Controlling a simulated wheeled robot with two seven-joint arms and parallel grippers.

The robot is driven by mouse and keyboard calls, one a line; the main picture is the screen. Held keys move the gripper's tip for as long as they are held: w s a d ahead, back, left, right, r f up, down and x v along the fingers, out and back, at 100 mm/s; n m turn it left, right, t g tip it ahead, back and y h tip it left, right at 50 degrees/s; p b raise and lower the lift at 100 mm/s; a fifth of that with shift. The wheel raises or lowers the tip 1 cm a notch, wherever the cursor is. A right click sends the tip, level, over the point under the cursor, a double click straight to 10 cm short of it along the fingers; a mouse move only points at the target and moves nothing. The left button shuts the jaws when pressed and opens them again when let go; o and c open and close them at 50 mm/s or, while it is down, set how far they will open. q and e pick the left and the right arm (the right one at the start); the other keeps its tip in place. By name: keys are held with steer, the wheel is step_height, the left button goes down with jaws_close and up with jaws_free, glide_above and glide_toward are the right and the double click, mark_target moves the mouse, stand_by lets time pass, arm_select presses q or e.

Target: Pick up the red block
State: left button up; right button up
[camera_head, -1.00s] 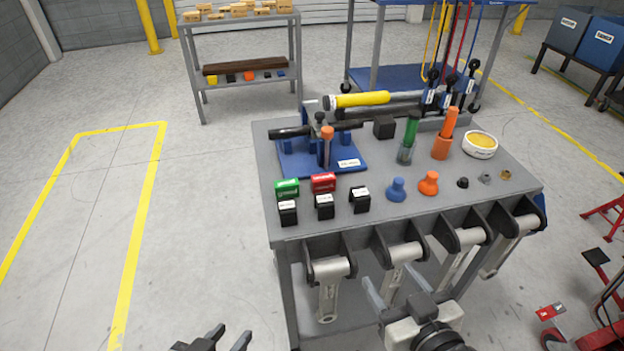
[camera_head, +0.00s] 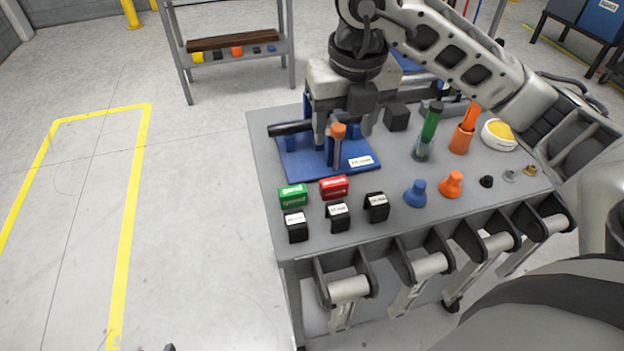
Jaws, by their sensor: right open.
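The red block (camera_head: 334,187) with a white label lies on the grey table, just in front of the blue fixture plate (camera_head: 300,167). It is in full view beside the green block (camera_head: 292,196). My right gripper (camera_head: 345,138) points down over the back of the blue fixture, behind the red block and apart from it. Its jaws are open, with an orange-topped upright pin (camera_head: 338,132) in front of them. I cannot tell whether the jaws touch the fixture. Only a small dark tip of my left gripper (camera_head: 170,347) shows at the bottom edge.
Several labelled black blocks (camera_head: 338,217) stand in front of the red block. Blue (camera_head: 415,193) and orange (camera_head: 452,184) knobs are to its right. A green cylinder (camera_head: 429,130) and a white bowl (camera_head: 498,135) stand farther back. The floor left of the table is clear.

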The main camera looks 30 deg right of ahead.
steer(key=b, duration=0.2)
glide_above(335, 181)
steer(key=s, duration=0.1)
steer(key=f, duration=0.9)
steer(key=shift+s+a+f, duration=0.1)
steer(key=shift+a+f, duration=0.1)
steer(key=shift+a, duration=0.05)
steer(key=shift+w+d+f, duration=0.1)
steer(key=shift+w+f, duration=0.1)
steer(key=shift+f, duration=0.8)
steer(key=shift+w+d+f, duration=0.1)
steer(key=shift+w+f, duration=0.1)
steer(key=shift+f, duration=0.8)
steer(key=shift+w+f, duration=0.2)
steer(key=shift+f, duration=0.8)
steer(key=c, duration=0.7)
